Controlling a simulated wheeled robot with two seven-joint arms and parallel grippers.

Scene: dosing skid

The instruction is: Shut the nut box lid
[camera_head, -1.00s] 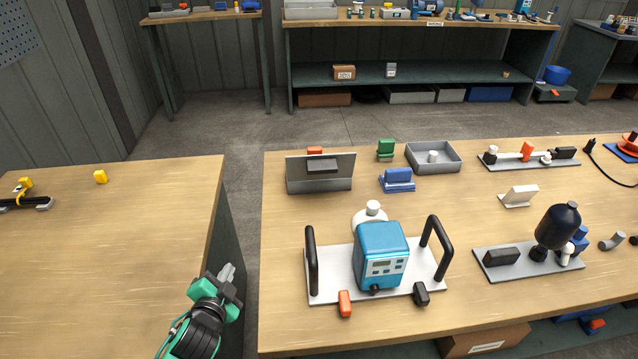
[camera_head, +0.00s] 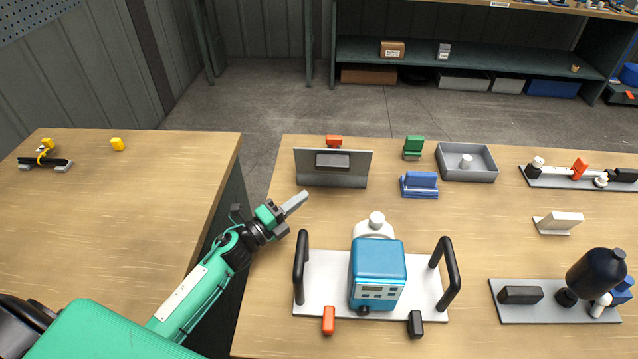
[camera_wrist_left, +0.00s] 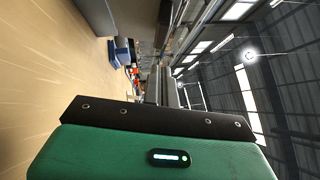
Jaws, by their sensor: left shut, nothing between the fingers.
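A grey upright panel with a dark block on its face (camera_head: 332,176) stands near the far left of the right-hand bench; I take it for the raised nut box lid. Whatever box lies behind it is mostly hidden; a red-orange piece shows above its top edge. My left gripper (camera_head: 297,202) is shut and empty, in front of the panel's lower left corner and seemingly apart from it. The left wrist view shows the shut fingers (camera_wrist_left: 162,86) pointing away, with a grey surface, probably the panel, at upper left (camera_wrist_left: 97,14). My right gripper is not in view.
A teal pump (camera_head: 377,272) on a white plate with two black handles stands close right of my left arm. A blue block (camera_head: 419,185), a green block (camera_head: 413,147) and a grey tray (camera_head: 467,174) lie right of the panel. A gap separates the two benches.

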